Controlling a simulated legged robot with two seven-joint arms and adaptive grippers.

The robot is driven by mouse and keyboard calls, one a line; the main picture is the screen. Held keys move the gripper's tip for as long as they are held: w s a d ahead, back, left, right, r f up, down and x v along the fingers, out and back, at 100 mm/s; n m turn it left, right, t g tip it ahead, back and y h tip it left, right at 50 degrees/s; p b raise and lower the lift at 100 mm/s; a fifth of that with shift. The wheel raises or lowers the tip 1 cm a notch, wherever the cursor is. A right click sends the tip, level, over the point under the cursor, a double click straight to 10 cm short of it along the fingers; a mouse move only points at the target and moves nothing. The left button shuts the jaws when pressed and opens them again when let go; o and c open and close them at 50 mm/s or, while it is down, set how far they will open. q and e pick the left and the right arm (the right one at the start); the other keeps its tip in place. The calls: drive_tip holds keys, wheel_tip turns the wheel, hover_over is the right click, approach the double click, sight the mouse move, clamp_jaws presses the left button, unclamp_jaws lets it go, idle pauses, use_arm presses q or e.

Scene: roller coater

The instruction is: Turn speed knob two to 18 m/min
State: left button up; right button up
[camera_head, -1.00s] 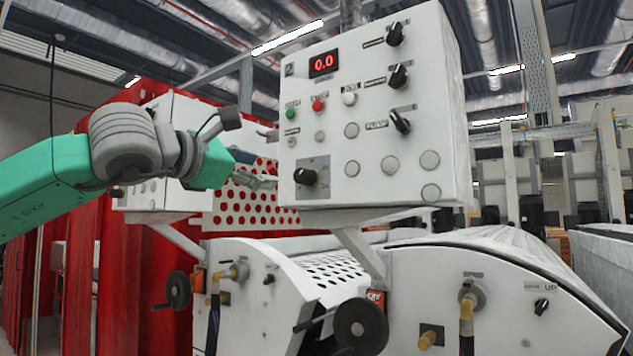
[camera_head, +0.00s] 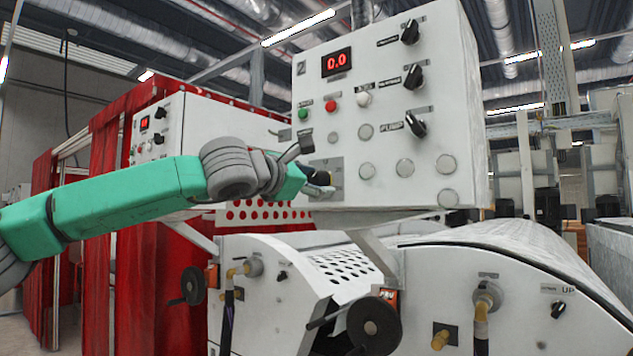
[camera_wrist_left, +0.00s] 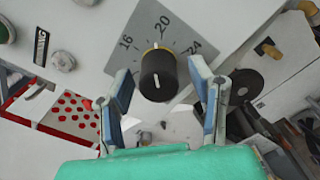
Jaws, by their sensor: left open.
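The black knob (camera_wrist_left: 157,77) stands out from a grey dial plate (camera_wrist_left: 135,50) marked 16, 20 and 24 in the left wrist view. A short white line shows on its face; which mark it points to is hard to tell. My left gripper (camera_wrist_left: 159,88) is open, with one blue-padded finger on each side of the knob and visible gaps to it. In the head view my left gripper (camera_head: 315,184) is at the panel's lower left, partly covering the knob and its plate. My right gripper is not in view.
The white control panel (camera_head: 385,135) has a red display (camera_head: 336,62) reading 0.0, three black knobs on its right and several round buttons. Below are a handwheel (camera_head: 372,328) and the machine's white covers. A second panel (camera_head: 160,125) stands at the left.

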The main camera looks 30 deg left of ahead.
use_arm(q)
clamp_jaws()
drive_tip(key=shift+n+b, duration=1.05)
drive_tip(key=shift+n, duration=0.55)
drive_tip(key=shift+r, duration=0.15)
unclamp_jaws()
drive_tip(key=shift+d, duration=0.1)
drive_tip(key=shift+s, duration=0.1)
